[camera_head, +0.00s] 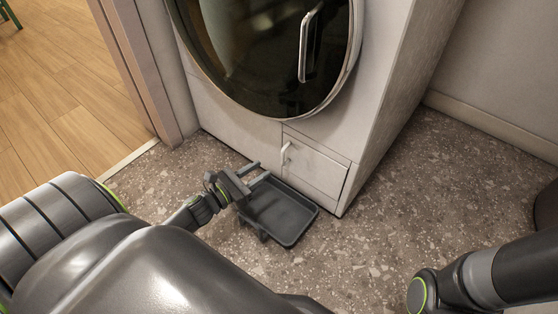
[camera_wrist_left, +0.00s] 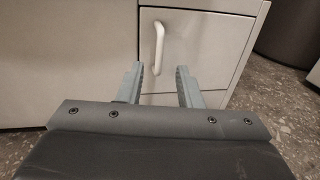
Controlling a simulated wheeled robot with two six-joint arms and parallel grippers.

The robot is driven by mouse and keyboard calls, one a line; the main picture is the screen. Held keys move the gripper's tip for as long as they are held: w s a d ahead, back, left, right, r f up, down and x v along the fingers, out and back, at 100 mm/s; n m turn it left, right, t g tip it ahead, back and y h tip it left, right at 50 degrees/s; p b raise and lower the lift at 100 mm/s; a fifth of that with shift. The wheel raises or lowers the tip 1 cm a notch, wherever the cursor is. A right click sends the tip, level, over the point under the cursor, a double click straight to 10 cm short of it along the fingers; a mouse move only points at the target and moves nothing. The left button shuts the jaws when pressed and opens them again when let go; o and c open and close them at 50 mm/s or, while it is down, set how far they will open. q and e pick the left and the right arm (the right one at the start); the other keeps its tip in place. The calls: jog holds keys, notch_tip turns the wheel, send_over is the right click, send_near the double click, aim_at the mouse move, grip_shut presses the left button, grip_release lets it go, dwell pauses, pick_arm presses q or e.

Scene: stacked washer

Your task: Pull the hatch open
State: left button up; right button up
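The hatch (camera_head: 318,174) is a small light-grey panel low on the front of the washer. It looks shut, flush with the front around it. Its white curved handle (camera_head: 285,154) is on the hatch's left part. The handle also shows upright in the left wrist view (camera_wrist_left: 158,48). My left gripper (camera_head: 264,171) is open and empty in front of the hatch, to the left of and below the handle in the head view. In the left wrist view, its fingers (camera_wrist_left: 160,68) are spread, with the handle between and beyond them. My right gripper is out of view.
A dark grey tray (camera_head: 286,222) is below my left gripper, in front of the washer. The washer's round dark door (camera_head: 265,50) with a long handle (camera_head: 304,45) is above the hatch. The speckled floor (camera_head: 420,200) to the right is clear. A door frame (camera_head: 150,70) stands left.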

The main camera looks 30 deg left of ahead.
pick_arm(q)
jog(key=x, duration=0.8)
jog(key=shift+b, duration=0.45)
grip_shut()
